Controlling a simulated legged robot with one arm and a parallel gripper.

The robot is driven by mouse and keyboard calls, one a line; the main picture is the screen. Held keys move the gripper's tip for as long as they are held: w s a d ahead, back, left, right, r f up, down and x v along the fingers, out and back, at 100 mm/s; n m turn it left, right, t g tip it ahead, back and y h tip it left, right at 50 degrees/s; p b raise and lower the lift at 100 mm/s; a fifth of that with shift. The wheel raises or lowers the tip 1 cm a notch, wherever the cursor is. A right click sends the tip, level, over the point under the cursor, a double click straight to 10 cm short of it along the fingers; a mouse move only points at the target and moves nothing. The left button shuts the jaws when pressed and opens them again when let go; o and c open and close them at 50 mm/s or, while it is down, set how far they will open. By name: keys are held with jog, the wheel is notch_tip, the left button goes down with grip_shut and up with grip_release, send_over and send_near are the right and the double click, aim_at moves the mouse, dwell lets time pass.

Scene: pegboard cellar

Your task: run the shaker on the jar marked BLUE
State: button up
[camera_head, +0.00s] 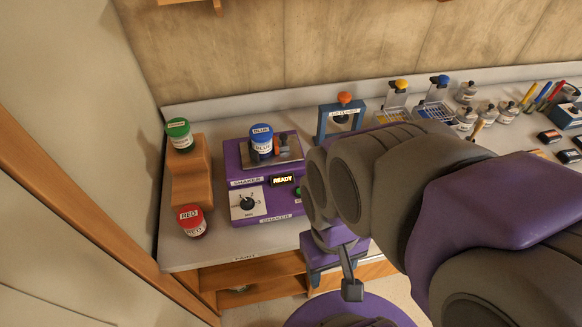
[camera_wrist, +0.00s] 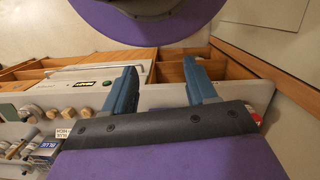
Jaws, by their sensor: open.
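The jar marked BLUE (camera_head: 261,146), with a blue lid, stands upright on the top plate of the purple shaker (camera_head: 240,173). A small dark and reddish fitting (camera_head: 283,149) is beside the jar; I cannot tell if it grips it. The shaker's display (camera_head: 283,180) reads READY. Its front has a dial (camera_head: 248,203) on a white plate and a green button (camera_head: 298,192), partly hidden by my arm. My gripper (camera_head: 351,285) hangs before the bench's front edge, right of and nearer than the shaker. In the wrist view my gripper (camera_wrist: 160,85) has its two blue fingers apart with nothing between them.
A green-lidded jar (camera_head: 179,136) stands on a wooden step (camera_head: 191,172) at left. A RED jar (camera_head: 192,221) stands in front of it. A blue frame with an orange knob (camera_head: 344,98), several bottles (camera_head: 487,114) and pens are at the back right. My arm hides the bench's middle.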

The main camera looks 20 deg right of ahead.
grip_shut()
dwell(0.4)
dwell(1.2)
